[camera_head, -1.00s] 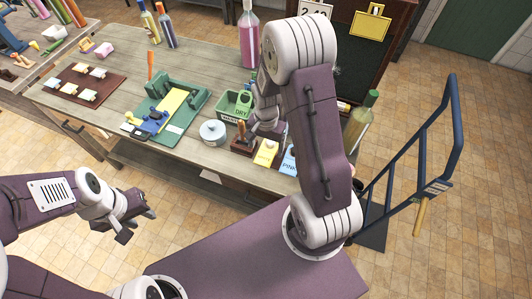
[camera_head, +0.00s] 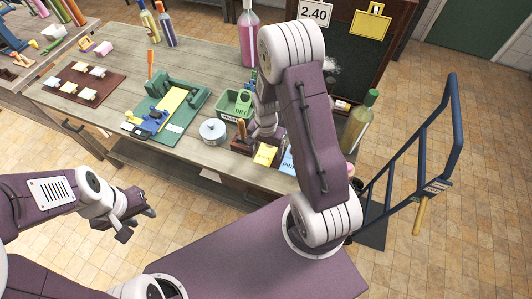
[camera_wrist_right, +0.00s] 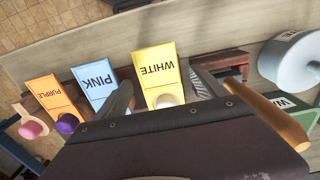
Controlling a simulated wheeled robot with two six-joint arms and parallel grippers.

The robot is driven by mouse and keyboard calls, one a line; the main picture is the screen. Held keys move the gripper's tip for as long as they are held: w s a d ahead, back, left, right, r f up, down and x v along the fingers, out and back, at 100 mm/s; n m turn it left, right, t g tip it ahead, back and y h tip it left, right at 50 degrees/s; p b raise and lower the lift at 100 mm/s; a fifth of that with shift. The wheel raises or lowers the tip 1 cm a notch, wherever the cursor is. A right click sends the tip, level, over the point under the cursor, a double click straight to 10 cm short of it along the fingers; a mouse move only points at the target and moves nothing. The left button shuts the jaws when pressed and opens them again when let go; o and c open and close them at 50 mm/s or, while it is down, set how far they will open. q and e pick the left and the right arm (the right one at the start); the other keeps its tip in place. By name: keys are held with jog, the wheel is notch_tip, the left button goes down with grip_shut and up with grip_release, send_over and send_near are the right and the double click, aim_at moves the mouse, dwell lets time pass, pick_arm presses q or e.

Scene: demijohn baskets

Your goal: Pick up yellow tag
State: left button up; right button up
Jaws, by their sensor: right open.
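The yellow tag marked WHITE (camera_wrist_right: 156,70) lies near the table's front edge in the right wrist view, with a pale round knob at its near end. It also shows in the head view (camera_head: 265,154), partly hidden by my right arm. My right gripper (camera_wrist_right: 162,92) is open, with one finger on each side of the tag's near end; I cannot tell whether they touch it. In the head view my right gripper (camera_head: 262,130) is mostly hidden by its arm. My left gripper (camera_head: 137,222) is open and empty, in front of the table.
A blue PINK tag (camera_wrist_right: 98,88) and an orange PURPLE tag (camera_wrist_right: 50,97) lie beside the yellow tag. A grey round tin (camera_head: 213,131) and a green basket (camera_head: 235,104) stand left of my right gripper. Another yellow tag (camera_head: 370,25) hangs on the blackboard. A blue hand truck (camera_head: 448,130) stands right.

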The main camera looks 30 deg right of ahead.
aim_at(268, 155)
jog(key=c, duration=1.4)
jog(key=shift+r, duration=0.5)
jog(key=r, duration=0.4)
jog(key=shift+s+d+b, duration=0.15)
jog(key=shift+s+b, duration=0.2)
jog(key=shift+s, duration=0.05)
jog(key=s+d+r, duration=0.2)
jog(key=s+r, duration=0.4)
jog(key=s, duration=0.4)
jog(key=shift+s+r+b, duration=0.25)
jog(key=shift+s+b, duration=0.1)
jog(key=shift+s, duration=0.05)
